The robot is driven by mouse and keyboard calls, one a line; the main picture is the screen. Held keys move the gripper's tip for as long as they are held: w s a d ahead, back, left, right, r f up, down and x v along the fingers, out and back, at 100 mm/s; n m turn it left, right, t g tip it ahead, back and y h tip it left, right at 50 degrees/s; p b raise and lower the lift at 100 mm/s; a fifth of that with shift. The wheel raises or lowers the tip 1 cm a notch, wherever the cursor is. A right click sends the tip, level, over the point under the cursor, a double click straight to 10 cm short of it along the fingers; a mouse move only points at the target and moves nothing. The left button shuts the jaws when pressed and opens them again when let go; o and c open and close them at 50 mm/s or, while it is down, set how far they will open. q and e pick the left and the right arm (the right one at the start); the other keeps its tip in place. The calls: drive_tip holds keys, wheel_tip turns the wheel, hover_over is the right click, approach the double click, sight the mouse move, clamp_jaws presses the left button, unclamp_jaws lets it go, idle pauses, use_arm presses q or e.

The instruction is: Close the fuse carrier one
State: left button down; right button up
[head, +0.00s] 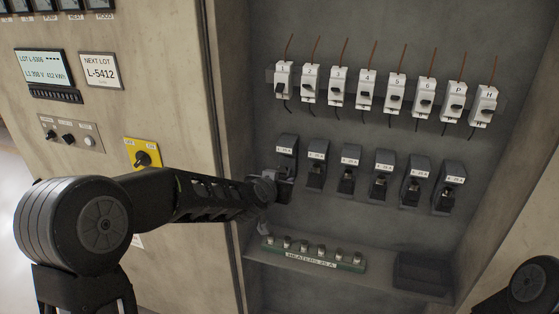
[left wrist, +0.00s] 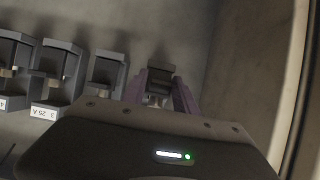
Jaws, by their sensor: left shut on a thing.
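Fuse carrier one (head: 288,146) is the leftmost of the lower row of dark carriers on the grey back panel. My left gripper (head: 272,188) reaches in from the left, with its tips at the lower part of this carrier. In the left wrist view, the two purple-tinted fingers (left wrist: 161,97) stand on either side of the dark carrier (left wrist: 160,70) and are shut on it. The gripper hides part of the carrier, and I cannot tell how far it is tilted. My right gripper is not in view.
Several more fuse carriers (head: 350,160) stand to the right in the same row, close beside carrier one. White breakers (head: 336,87) line the row above. A shelf below holds a green fuse rack (head: 312,256) and a dark box (head: 423,273). The cabinet's side wall is close on the left.

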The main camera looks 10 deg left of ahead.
use_arm(q)
drive_tip(key=shift+w+d+r+g+p, duration=0.15)
drive_tip(key=shift+r+g+p, duration=0.25)
drive_tip(key=shift+p, duration=1.05)
drive_tip(key=shift+w+a+r+g+p, duration=0.15)
drive_tip(key=shift+r+g+p, duration=0.25)
drive_tip(key=shift+p, duration=1)
drive_tip(key=shift+w+d+f+g+p, duration=0.15)
drive_tip(key=shift+g+p, duration=0.45)
drive_tip(key=shift+p, duration=0.05)
drive_tip(key=shift+w+g, duration=0.15)
drive_tip(key=shift+g, duration=0.35)
drive_tip(key=shift+w+r+g+p, duration=0.1)
drive_tip(key=shift+w+g+p, duration=0.1)
drive_tip(key=shift+g, duration=0.5)
drive_tip(key=shift+w+r+g+p, duration=0.1)
drive_tip(key=shift+w+g+p, duration=0.1)
drive_tip(key=shift+g, duration=0.5)
drive_tip(key=c, duration=1.2)
unclamp_jaws()
drive_tip(key=shift+w, duration=0.1)
drive_tip(key=shift+o, duration=0.2)
